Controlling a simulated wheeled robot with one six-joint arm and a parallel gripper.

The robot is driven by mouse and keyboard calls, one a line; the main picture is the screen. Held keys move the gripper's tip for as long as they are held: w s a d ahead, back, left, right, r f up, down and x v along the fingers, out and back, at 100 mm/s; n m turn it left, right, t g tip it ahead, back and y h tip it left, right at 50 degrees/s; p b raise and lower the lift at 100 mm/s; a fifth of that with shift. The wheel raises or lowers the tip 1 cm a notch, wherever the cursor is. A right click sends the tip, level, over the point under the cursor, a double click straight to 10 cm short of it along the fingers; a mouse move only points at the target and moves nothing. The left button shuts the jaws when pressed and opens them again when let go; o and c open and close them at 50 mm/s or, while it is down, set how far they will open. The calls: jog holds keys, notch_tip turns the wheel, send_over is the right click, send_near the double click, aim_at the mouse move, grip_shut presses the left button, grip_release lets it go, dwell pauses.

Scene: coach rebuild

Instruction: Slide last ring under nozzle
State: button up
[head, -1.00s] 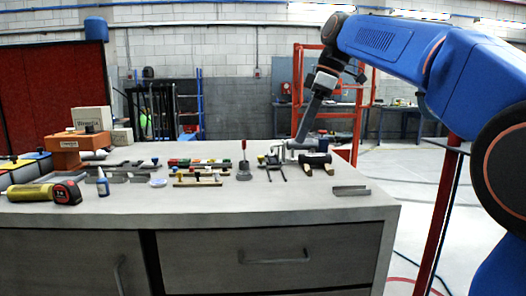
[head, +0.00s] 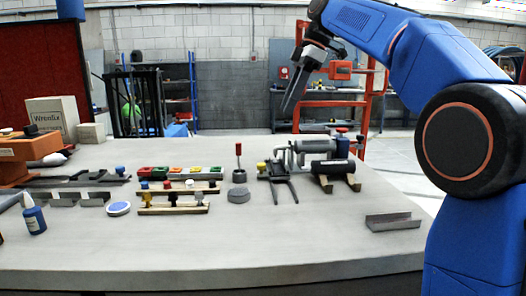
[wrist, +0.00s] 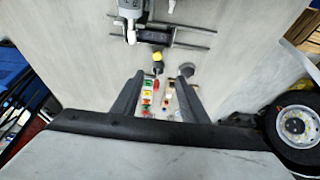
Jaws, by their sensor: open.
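My gripper (head: 291,103) is raised above the far side of the workbench in the head view, pointing down. In the wrist view its two fingers (wrist: 157,92) are spread apart with nothing between them. A grey machine (head: 300,153) with two dark parallel rails (head: 283,190) and a yellow knob (head: 261,167) stands on the bench; the rails also show in the wrist view (wrist: 190,37). A grey round disc (head: 239,195) lies left of the rails, near a red-topped post (head: 238,165). I cannot tell for sure which part is the nozzle or the last ring.
A tray of coloured pieces (head: 182,173), wooden racks with knobs (head: 172,209), a blue-and-white disc (head: 118,209) and a blue bottle (head: 34,217) are on the left. A black cylinder on wooden blocks (head: 334,168) and a metal channel (head: 393,222) are on the right. The front middle is clear.

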send_near(262, 163)
jog(key=x, duration=0.8)
jog(key=shift+s, duration=0.2)
grip_shut()
